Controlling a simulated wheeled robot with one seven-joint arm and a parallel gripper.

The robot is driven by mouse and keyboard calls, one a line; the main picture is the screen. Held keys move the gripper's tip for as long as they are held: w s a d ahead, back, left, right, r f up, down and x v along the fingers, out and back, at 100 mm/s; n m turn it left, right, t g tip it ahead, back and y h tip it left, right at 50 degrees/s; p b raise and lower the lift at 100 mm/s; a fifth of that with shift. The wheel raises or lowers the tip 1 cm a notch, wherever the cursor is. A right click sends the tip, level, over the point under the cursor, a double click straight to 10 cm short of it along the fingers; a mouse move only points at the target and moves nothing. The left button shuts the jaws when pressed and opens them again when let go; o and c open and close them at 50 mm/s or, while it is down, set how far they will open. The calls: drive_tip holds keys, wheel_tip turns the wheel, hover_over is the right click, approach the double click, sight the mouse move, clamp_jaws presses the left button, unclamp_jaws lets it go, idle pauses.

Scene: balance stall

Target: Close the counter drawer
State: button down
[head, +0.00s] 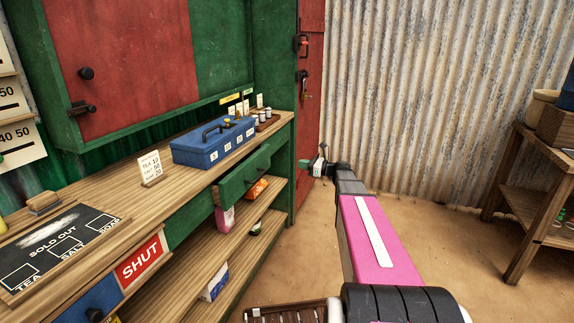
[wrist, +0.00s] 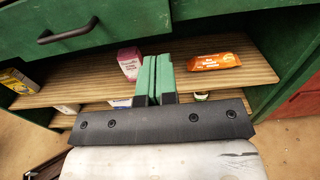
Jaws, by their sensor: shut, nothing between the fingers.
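The green counter drawer (head: 232,189) is under the worktop in the head view and appears to stand out from the counter front. Its front with a dark bar handle (wrist: 68,31) fills the upper left of the wrist view. My gripper (head: 317,166) is to the right of the drawer in the head view, out in front of the counter and apart from it. Its green fingers (wrist: 153,75) are together with nothing between them, below and right of the handle in the wrist view. The drawer's inside is mostly hidden.
The counter top (head: 120,193) bears a blue cash box (head: 212,143) and a sold-out board (head: 52,245). A lower shelf (wrist: 265,75) holds an orange packet (wrist: 213,61) and a pink box (wrist: 129,62). A wooden table (head: 545,150) stands at right; the floor between is clear.

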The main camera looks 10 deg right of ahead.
drive_tip(key=s+a, duration=0.3)
drive_tip(key=s, duration=0.2)
approach(263, 163)
drive_tip(key=x, duration=0.7)
drive_tip(key=shift+w+a+f, duration=0.1)
drive_tip(key=shift+w+a, duration=0.05)
drive_tip(key=shift+w, duration=0.05)
drive_tip(key=shift+a, duration=0.1)
drive_tip(key=shift+x, duration=2.45)
drive_tip(key=shift+w, duration=0.15)
